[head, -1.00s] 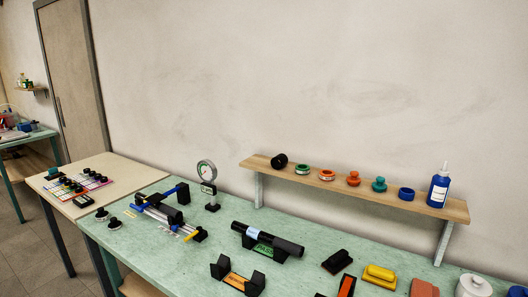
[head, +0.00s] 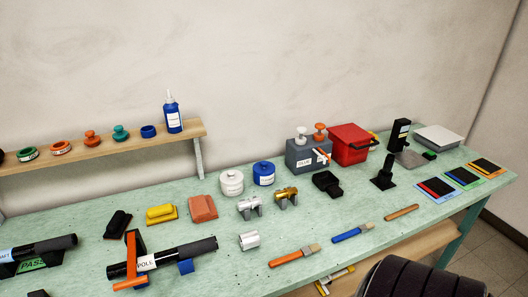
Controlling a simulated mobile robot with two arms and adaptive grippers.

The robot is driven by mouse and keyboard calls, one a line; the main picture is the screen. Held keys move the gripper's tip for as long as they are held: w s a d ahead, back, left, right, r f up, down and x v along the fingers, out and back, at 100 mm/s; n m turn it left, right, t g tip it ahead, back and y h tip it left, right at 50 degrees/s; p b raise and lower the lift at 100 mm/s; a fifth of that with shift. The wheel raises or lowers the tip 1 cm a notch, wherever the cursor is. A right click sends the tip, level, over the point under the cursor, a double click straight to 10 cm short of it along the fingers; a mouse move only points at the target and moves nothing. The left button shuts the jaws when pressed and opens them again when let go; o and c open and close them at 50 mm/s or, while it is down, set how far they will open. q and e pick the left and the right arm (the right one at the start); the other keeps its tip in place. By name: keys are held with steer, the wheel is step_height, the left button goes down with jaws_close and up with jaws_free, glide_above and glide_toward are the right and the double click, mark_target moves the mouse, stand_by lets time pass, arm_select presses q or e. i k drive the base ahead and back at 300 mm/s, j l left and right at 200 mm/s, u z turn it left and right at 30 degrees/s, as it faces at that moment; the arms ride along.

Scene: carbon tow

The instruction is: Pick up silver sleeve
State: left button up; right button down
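A short silver sleeve (head: 249,240) sits on the green bench near the middle. Another silver cylindrical piece (head: 249,205) rests on a small grey stand just behind it. A brass-coloured piece (head: 287,194) on a similar stand is to its right. I cannot tell whether the two silver pieces are the same kind. Neither gripper shows. A dark ribbed shape at the bottom right looks like part of my own arm; no fingers are visible.
Brushes (head: 294,256) lie in front, right of the sleeve. A black tube labelled POLE (head: 190,252) lies to its left. White (head: 231,183) and blue (head: 263,174) jars stand behind. A red bin (head: 349,146) is farther back right. Bare bench surrounds the sleeve.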

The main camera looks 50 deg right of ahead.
mark_target(249, 240)
steer(key=i+l+z, duration=0.1)
steer(key=z, duration=1.25)
